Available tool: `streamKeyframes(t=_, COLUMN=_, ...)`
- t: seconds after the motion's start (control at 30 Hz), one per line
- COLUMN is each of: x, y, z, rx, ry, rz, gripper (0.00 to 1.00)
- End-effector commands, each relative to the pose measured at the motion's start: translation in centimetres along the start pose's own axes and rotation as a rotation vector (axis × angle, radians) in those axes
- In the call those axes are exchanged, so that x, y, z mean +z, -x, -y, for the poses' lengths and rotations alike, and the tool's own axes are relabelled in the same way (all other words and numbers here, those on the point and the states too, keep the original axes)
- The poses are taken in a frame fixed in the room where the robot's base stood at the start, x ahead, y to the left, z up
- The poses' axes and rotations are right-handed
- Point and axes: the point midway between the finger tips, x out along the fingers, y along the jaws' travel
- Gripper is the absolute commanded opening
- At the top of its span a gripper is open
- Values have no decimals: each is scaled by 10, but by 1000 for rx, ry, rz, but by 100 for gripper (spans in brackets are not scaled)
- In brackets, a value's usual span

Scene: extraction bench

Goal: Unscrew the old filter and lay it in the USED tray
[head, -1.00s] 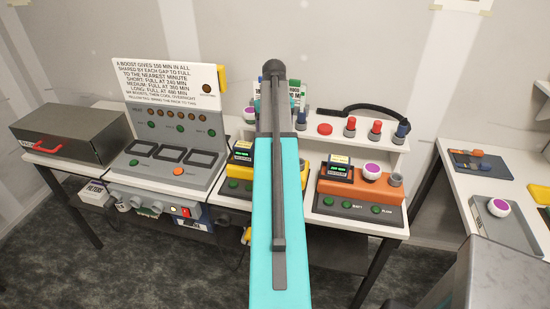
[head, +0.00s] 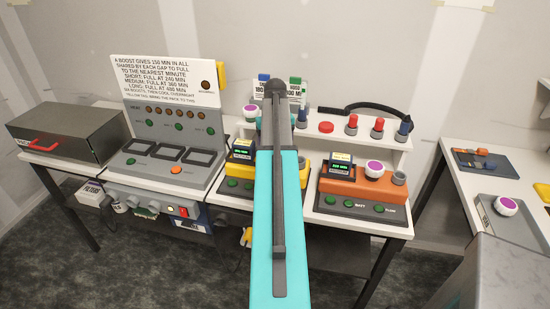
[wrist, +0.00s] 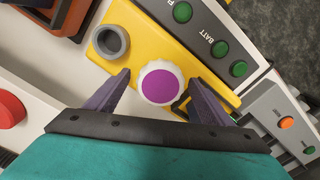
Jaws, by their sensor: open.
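A round filter with a white rim and purple top (wrist: 160,86) sits on the yellow unit (wrist: 190,65) in the wrist view. My gripper (wrist: 160,92) is open, with one dark finger on each side of this filter; whether they touch it I cannot tell. In the head view my arm hides most of the yellow unit (head: 238,172) and its filter. A grey tray (head: 492,218) on the right table holds another purple-topped filter (head: 507,205). Its label is too small to read.
An orange unit (head: 352,185) with its own purple-topped filter (head: 374,168) stands right of my arm. A grey console (head: 170,150) and a box with a red handle (head: 65,135) stand left. In the wrist view an empty grey socket (wrist: 111,41) is beside the filter.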

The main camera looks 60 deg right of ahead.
Motion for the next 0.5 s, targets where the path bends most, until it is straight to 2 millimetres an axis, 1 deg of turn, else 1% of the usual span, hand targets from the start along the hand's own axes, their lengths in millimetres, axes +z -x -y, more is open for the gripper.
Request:
streamKeyframes(t=0.03, x=0, y=-4, z=0, rx=0, ry=0, rz=1, gripper=75)
streamKeyframes(t=0.13, x=0, y=-7, z=0, rx=0, ry=0, rz=0, gripper=75)
streamKeyframes(t=0.5, x=0, y=-8, z=-1, rx=0, ry=-1, rz=0, gripper=75)
